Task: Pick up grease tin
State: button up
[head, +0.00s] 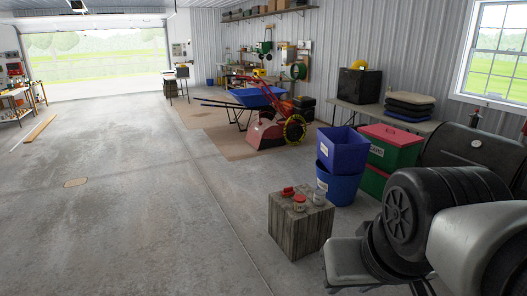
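A weathered wooden block (289,232) stands on the concrete floor right of centre. On its top are a red item (288,191) at the back left, a small low item with a red top (299,199) near the middle, and an upright pale can or bottle (320,192) at the right edge. They are too small for me to read a label, so I cannot tell which one is the grease tin. I cannot make out my gripper's fingers, and nothing is seen touching these items.
Blue bins (340,172) and a red-lidded tote (392,136) stand behind the block. Large black, wheel-like shapes (400,215) and a grey flat surface (346,262) crowd the lower right. A red tiller (266,132) stands farther back.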

aim_at(319, 194)
jog(key=i, duration=1.6)
jog(key=i+z, duration=0.15)
jog(key=i, duration=0.35)
jog(key=i+j+z, duration=0.15)
jog(key=i, duration=0.3)
jog(key=i+j+z, duration=0.2)
jog(key=i, duration=0.3)
jog(key=i+j+z, duration=0.5)
jog(key=i, duration=0.2)
